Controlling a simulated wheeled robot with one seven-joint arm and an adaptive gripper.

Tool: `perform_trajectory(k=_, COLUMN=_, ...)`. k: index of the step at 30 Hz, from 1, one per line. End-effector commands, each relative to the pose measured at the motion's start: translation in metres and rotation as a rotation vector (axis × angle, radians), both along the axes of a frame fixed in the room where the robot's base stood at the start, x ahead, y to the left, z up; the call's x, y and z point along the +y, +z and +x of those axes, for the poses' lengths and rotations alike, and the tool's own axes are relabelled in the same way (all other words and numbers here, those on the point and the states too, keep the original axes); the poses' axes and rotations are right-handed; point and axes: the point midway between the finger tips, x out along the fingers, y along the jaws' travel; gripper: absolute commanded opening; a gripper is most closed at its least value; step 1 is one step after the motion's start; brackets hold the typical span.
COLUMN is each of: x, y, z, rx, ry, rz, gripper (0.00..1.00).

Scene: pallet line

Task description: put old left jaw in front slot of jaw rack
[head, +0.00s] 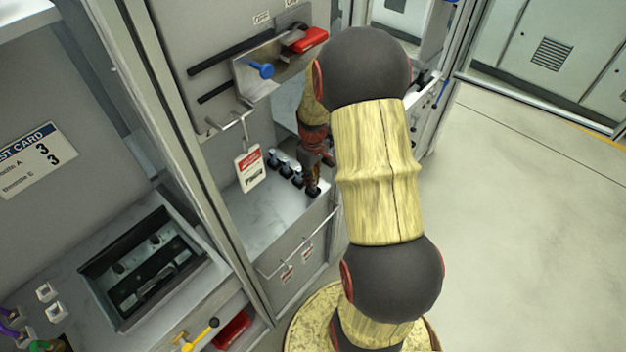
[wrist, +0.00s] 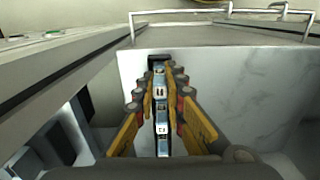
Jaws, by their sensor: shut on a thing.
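My gripper (wrist: 160,105) is shut on a narrow blue-and-silver piece (wrist: 161,110), seemingly the old left jaw. The piece runs lengthwise between my yellow-and-black fingers in the wrist view. In the head view my gripper (head: 314,178) points down over the grey shelf, at the near end of a row of dark pieces with pale tops (head: 283,167). This row may be the jaw rack; its slots cannot be made out. The held piece is not clear in the head view, and whether it touches the shelf or row cannot be told.
A hanging tag (head: 248,167) and a bracket with blue and red handles (head: 268,70) are above the shelf. A rail (head: 300,245) runs along its front. A recessed tray (head: 188,276) is at lower left. A pale shelf surface (wrist: 245,95) lies right of my fingers.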

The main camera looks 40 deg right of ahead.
Motion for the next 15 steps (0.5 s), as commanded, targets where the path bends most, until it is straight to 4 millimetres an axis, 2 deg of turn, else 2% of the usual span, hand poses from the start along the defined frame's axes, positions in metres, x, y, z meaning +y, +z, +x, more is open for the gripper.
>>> perform_trajectory(k=5, x=-0.0006, y=-0.0013, z=0.0022, rx=-0.005, ry=0.0, rz=-0.003, gripper=0.0)
perform_trajectory(k=6, x=-0.0007, y=-0.0009, z=0.0023, rx=-0.005, ry=0.0, rz=-0.003, gripper=0.14)
perform_trajectory(k=15, x=-0.0003, y=-0.0014, z=0.0009, rx=-0.002, ry=0.0, rz=-0.001, gripper=0.31)
